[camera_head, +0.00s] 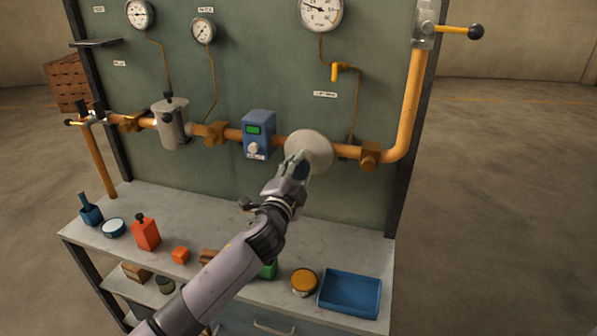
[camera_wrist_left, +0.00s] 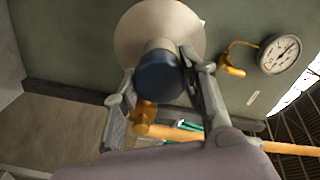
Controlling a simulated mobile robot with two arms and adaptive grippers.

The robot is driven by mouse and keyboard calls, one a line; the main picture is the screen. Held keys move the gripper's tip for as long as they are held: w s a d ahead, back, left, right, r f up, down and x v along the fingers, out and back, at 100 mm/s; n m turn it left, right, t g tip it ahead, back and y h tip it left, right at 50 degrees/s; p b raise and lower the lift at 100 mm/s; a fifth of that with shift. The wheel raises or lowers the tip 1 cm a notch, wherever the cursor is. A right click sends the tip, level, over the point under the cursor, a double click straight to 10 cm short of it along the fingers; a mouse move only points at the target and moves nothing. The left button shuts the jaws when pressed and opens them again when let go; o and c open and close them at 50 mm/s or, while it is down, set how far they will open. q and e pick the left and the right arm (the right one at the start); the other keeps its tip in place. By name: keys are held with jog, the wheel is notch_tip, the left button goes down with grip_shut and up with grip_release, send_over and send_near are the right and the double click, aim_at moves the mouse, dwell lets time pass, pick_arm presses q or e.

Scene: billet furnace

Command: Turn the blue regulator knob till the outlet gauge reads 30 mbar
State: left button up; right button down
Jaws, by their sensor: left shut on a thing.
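The regulator is a pale round disc housing (camera_head: 309,147) on the orange pipe, and it fills the upper middle of the left wrist view (camera_wrist_left: 130,38). Its blue knob (camera_wrist_left: 160,76) sticks out towards the camera. My left gripper (camera_head: 298,163) is at the front of the regulator, with one finger on each side of the knob, shut on it. In the head view the hand hides the knob. A large white gauge (camera_head: 321,12) hangs above the regulator, cut by the top edge. A white gauge also shows in the left wrist view (camera_wrist_left: 280,53); its reading is too small to tell. My right gripper is not in view.
A blue meter with a green display (camera_head: 259,130) sits left of the regulator. A yellow-orange tap (camera_head: 337,72) is above right. A lever valve (camera_head: 455,31) tops the right-hand pipe. The bench below holds a blue tray (camera_head: 350,292), a red bottle (camera_head: 145,232) and other small items.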

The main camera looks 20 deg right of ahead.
pick_arm(q)
jog(key=o, duration=1.2)
jog(key=shift+c, duration=0.2)
jog(key=shift+s+a, duration=0.1)
jog(key=shift+s, duration=0.05)
jog(key=v, duration=1.1)
jog(key=shift+s+a, duration=0.25)
